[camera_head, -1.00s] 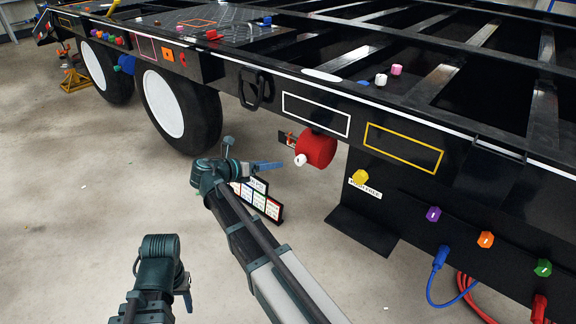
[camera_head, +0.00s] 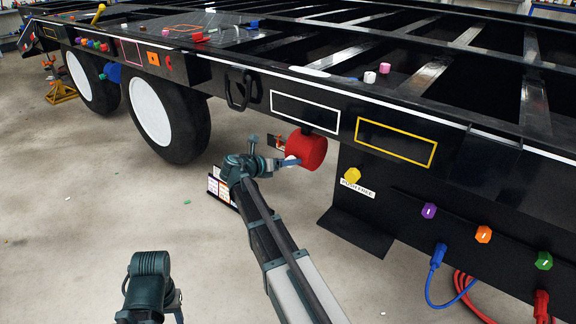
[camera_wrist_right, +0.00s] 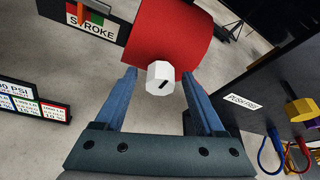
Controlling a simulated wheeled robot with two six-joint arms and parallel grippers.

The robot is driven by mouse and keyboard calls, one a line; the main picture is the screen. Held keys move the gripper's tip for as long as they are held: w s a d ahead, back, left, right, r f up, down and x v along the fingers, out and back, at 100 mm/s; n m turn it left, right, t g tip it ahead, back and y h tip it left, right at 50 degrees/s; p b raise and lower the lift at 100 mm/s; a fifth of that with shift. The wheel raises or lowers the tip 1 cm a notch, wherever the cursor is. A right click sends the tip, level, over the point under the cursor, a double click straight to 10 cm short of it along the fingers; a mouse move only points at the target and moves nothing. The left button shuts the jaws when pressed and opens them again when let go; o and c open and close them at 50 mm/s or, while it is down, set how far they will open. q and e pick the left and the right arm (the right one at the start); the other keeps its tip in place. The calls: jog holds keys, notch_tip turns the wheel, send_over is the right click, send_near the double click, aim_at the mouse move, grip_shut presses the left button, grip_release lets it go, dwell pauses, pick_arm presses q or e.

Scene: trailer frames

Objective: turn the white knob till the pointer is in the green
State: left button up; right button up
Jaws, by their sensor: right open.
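The white knob (camera_wrist_right: 160,78) is on the end of the red cylinder (camera_wrist_right: 165,35) under the trailer frame. In the head view the red cylinder (camera_head: 307,150) shows, with the knob mostly behind my right gripper (camera_head: 287,163). In the right wrist view my right gripper (camera_wrist_right: 163,88) is open, with one blue finger on each side of the knob. I cannot tell if the fingers touch it. A gauge plate marked "STROKE" (camera_wrist_right: 92,18) shows an orange-red pointer and a green strip at the top left. My left gripper (camera_head: 172,300) is at the bottom, its jaws unclear.
A sign board with "PSI" (camera_wrist_right: 35,100) stands on the left. A black panel (camera_wrist_right: 262,75) with a "PUSH FREE" label and a yellow knob (camera_wrist_right: 301,110) is on the right. The trailer beam (camera_head: 290,75) runs above. Wheels (camera_head: 165,115) stand at left.

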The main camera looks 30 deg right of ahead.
jog(key=shift+d+f, duration=0.1)
jog(key=shift+d, duration=0.15)
grip_shut()
dwell(0.5)
